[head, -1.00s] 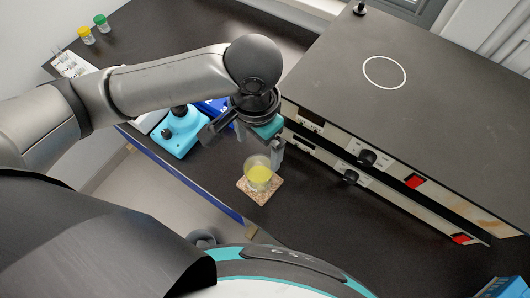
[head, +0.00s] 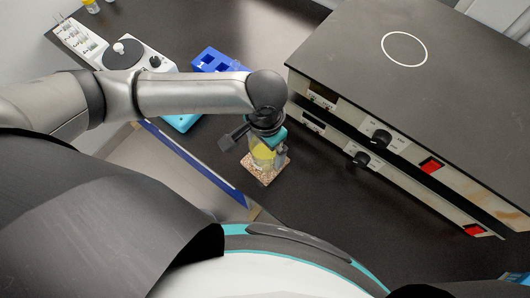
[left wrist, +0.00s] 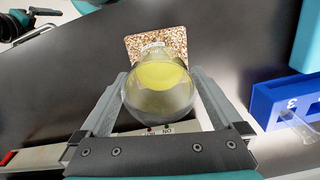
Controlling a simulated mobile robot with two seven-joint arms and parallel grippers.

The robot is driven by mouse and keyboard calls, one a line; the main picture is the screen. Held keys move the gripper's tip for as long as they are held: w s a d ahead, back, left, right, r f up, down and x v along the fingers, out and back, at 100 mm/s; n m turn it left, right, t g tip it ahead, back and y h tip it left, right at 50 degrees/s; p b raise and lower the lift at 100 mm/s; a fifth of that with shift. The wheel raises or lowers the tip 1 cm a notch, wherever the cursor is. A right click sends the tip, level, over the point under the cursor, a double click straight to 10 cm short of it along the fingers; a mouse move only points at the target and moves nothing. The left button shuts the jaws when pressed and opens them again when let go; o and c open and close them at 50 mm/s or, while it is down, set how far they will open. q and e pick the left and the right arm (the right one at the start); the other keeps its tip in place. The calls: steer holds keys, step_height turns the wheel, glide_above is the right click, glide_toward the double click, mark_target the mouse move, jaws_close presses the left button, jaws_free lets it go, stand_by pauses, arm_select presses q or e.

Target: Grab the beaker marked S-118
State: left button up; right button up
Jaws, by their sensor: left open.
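A clear beaker with yellow liquid (head: 262,155) stands on a speckled square coaster (head: 266,175) near the front edge of the dark bench. No S-118 marking is readable on it. In the left wrist view the beaker (left wrist: 158,88) sits between the two fingers, with the coaster (left wrist: 170,43) beyond it. My left gripper (left wrist: 160,95) is open, with a finger on each side of the beaker. In the head view the left gripper (head: 262,143) is over the beaker and partly hides it. My right gripper is not in view.
A large dark-topped instrument with knobs and red switches (head: 400,100) stands right of the beaker. A blue rack (head: 215,60) and a white device with a round plate (head: 125,54) stand behind my left arm.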

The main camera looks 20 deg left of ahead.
arm_select(q)
steer(key=shift+f, duration=0.7)
steer(key=shift+c, duration=0.4)
steer(key=c, duration=1.5)
steer(key=shift+r, duration=0.25)
